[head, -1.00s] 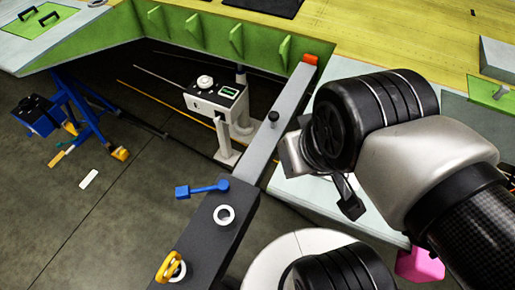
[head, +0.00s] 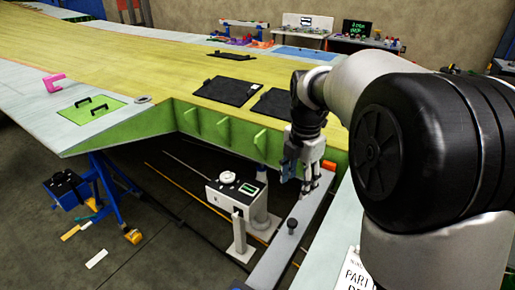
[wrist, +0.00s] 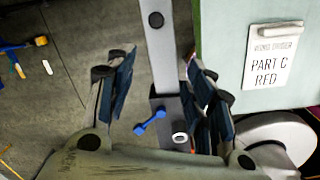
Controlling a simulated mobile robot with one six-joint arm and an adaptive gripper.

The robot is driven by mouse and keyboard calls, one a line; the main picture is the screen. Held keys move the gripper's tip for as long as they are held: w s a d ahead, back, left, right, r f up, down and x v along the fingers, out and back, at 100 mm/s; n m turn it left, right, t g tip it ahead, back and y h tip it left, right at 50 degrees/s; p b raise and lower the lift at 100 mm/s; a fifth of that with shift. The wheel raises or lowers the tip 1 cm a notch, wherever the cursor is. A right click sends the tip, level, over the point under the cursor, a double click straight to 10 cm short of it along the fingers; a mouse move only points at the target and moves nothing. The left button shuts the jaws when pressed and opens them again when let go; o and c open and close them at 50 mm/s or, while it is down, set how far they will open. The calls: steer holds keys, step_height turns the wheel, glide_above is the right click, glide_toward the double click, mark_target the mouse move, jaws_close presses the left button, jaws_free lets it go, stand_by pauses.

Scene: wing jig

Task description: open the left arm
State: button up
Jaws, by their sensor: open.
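The left arm, a long grey bar (head: 295,250), reaches from the lower edge of the head view toward the green wing edge. A black knob (head: 292,226) stands on it. In the wrist view the grey bar (wrist: 158,60) runs between my fingers' outlines, with the black knob (wrist: 156,19) near the top edge. A blue lever (wrist: 150,122) and a white ring (wrist: 180,138) show at the bar's dark base. My gripper (head: 308,186) points down above the bar, beyond the knob in the head view. It is open and holds nothing. Whether it touches the bar is unclear.
A white box with a dial (head: 236,195) stands on posts left of the bar. The wing with green ribs (head: 222,128) lies beyond. A blue stand (head: 105,190) is at the left. A "PART C RED" sign (wrist: 273,55) is right of the bar.

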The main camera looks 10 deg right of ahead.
steer(key=w+d+f+n, duration=0.2)
steer(key=w+f+n, duration=0.1)
steer(key=w+n, duration=0.1)
steer(key=b, duration=0.4)
glide_toward(292, 220)
steer(key=shift+g, duration=0.4)
steer(key=f, duration=0.9)
steer(key=shift+w+d, duration=0.15)
steer(key=shift+w, duration=0.1)
steer(key=shift+c, duration=0.5)
jaws_close()
